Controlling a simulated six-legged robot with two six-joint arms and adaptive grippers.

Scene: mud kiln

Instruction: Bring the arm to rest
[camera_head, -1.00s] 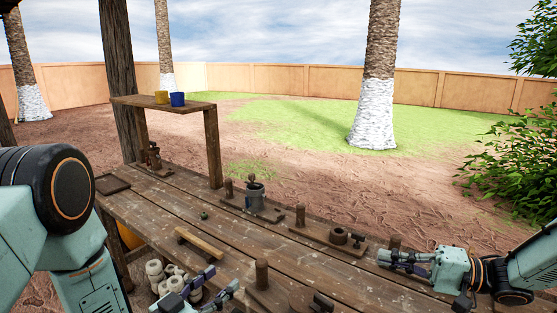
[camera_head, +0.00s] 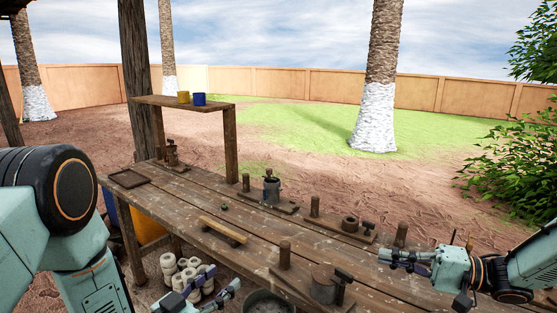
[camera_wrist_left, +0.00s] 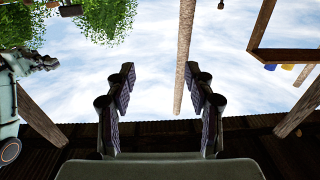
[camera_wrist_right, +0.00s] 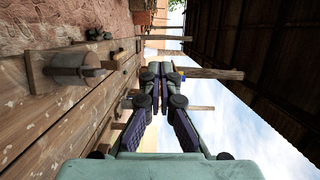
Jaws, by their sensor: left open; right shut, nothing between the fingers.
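My left gripper (camera_head: 213,288) is low at the front of the head view, past the near edge of the wooden workbench (camera_head: 190,222). In the left wrist view its two fingers (camera_wrist_left: 160,95) stand wide apart with only sky and a tree trunk between them. My right gripper (camera_head: 388,257) is at the right end of the bench and points left. In the right wrist view its fingertips (camera_wrist_right: 160,70) are together with nothing between them. Both grippers are empty.
On the bench are a wooden bar (camera_head: 223,230), a grey pot (camera_head: 271,189), a metal cylinder (camera_head: 323,284) and several posts. A shelf (camera_head: 160,101) carries a yellow cup (camera_head: 183,97) and a blue cup (camera_head: 199,99). White rolls (camera_head: 176,270) lie below the left gripper's side.

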